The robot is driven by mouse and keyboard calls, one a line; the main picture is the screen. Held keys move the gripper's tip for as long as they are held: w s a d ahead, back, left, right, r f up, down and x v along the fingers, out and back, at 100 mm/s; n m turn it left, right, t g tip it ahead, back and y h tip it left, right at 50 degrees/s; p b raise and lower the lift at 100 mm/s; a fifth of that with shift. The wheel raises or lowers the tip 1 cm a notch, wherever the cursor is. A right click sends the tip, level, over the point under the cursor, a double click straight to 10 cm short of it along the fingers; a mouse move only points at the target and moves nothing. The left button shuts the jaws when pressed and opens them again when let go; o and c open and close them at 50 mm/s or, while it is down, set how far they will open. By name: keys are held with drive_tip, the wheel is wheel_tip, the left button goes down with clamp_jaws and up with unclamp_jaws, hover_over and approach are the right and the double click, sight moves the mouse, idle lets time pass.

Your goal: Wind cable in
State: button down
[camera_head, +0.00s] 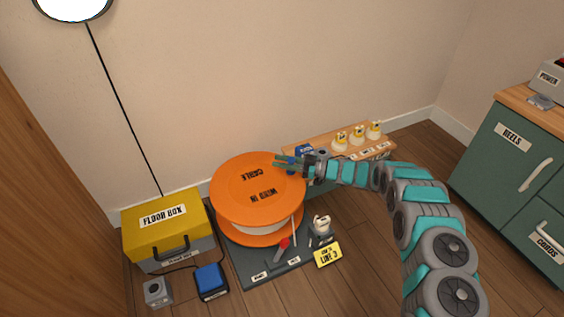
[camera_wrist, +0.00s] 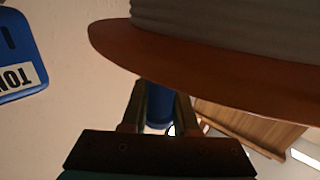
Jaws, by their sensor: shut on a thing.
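The orange cable reel (camera_head: 232,190), lettered "CABLE" and "WIND IN", lies flat on a dark base (camera_head: 245,269) on the floor. Pale cable shows wound between its two flanges. My gripper (camera_head: 283,162) is at the reel's upper right edge, with its fingers over the top flange. In the wrist view, my gripper (camera_wrist: 160,100) is shut on a blue upright handle (camera_wrist: 159,104), just beside the orange flange (camera_wrist: 190,68). The wound part (camera_wrist: 230,20) shows beyond the flange. The handle's far end is hidden behind the flange.
A yellow floor box (camera_head: 162,222) stands left of the reel, with a blue box (camera_head: 211,281) and a grey box (camera_head: 157,291) before it. A red-tipped lever (camera_head: 283,245) and yellow sign (camera_head: 327,254) sit in front. A wooden shelf (camera_head: 322,143) with bells is behind; green cabinets (camera_head: 500,165) stand right.

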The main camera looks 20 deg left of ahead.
drive_tip(key=shift+s+a+r, duration=0.1)
drive_tip(key=shift+s+a, duration=0.35)
drive_tip(key=shift+s, duration=0.05)
drive_tip(key=c, duration=0.8)
unclamp_jaws()
drive_tip(key=shift+a, duration=0.1)
drive_tip(key=shift+c, duration=0.2)
drive_tip(key=shift+o, duration=0.8)
drive_tip(key=shift+w, duration=0.1)
drive_tip(key=shift+w+d, duration=0.25)
drive_tip(key=shift+d, duration=0.15)
drive_tip(key=shift+d, duration=0.15)
drive_tip(key=d, duration=0.5)
drive_tip(key=w+d, duration=0.1)
drive_tip(key=d, duration=0.1)
drive_tip(key=shift+d, duration=0.2)
